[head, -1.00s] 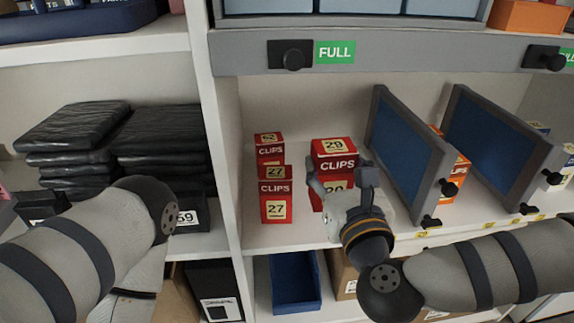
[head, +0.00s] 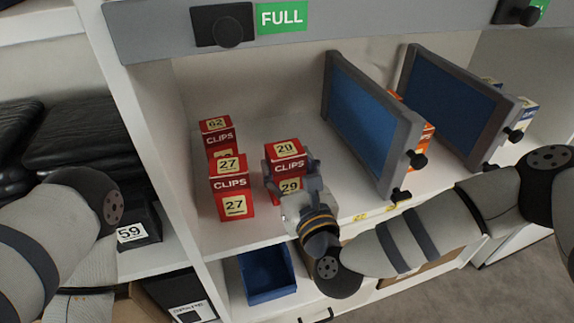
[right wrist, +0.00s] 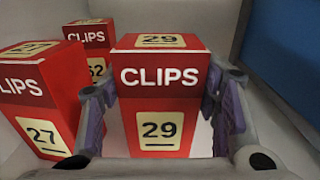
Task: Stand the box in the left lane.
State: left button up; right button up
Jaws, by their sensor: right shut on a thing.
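The red CLIPS box marked 29 (head: 287,166) is in the left lane, the bay left of the first blue divider (head: 366,120). It looks upright, its label facing out. My right gripper (head: 290,183) is shut on it, one finger on each side; the right wrist view shows the box (right wrist: 160,100) between the fingers. Its lower part is hidden by the gripper, so I cannot tell whether its base touches the shelf. Left of it stand a red box marked 27 (head: 231,187) and, behind that, one marked 62 (head: 217,137). My left gripper is out of view.
A second divider (head: 457,105) stands farther right, with orange boxes (head: 428,131) between the two. A grey rail with a green FULL sign (head: 282,17) crosses above. A blue bin (head: 266,275) sits below.

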jog(key=shift+f, duration=0.1)
jog(key=o, duration=1.3)
